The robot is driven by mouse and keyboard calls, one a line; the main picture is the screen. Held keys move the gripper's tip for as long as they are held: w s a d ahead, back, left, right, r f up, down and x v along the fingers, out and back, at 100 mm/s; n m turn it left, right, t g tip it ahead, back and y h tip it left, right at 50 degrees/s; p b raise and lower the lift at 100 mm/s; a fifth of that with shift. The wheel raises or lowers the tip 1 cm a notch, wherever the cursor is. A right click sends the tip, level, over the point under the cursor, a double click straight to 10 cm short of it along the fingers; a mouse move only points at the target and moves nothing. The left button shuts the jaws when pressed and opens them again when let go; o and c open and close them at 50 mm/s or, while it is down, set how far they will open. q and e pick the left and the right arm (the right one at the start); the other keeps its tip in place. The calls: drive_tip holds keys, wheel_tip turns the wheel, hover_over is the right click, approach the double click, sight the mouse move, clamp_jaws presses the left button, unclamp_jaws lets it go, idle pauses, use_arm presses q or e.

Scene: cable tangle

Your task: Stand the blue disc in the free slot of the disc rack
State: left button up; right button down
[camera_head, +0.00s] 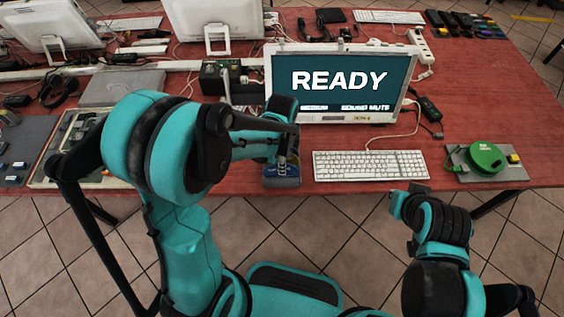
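My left gripper (286,152) is over the front edge of the red table, left of the white keyboard, pointing down. Its fingers are small and dark here, and I cannot tell whether they are open or shut. Just below them is a small blue and grey item (282,178) at the table edge, partly hidden by the gripper. I cannot tell whether it is the disc rack, the blue disc or both. No separate blue disc or free slot can be made out. My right gripper (408,200) is in front of the table, below the keyboard's right end; its fingers are unclear.
A white keyboard (369,165) lies before a monitor (338,88) reading READY. A black box (222,78) stands left of the monitor. A green round device (485,158) on a grey board is at the right edge. Cables lie around the monitor. Red table (470,100) is bare behind the green device.

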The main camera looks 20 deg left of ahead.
use_arm(q)
wheel_tip(320, 180, up, 12)
idle(0.5)
idle(0.6)
drive_tip(key=s+a+r+n+t, duration=0.1)
drive_tip(key=s+a+n+t, duration=0.1)
drive_tip(key=s+n, duration=0.3)
drive_tip(key=s+a+r+n+t, duration=0.1)
drive_tip(key=s+a+n+t, duration=0.1)
drive_tip(key=s+n+t, duration=0.3)
drive_tip(key=n, duration=0.4)
drive_tip(key=shift+s+a+r+n, duration=0.15)
drive_tip(key=shift+a+r+n, duration=0.05)
drive_tip(key=shift+a+n, duration=0.2)
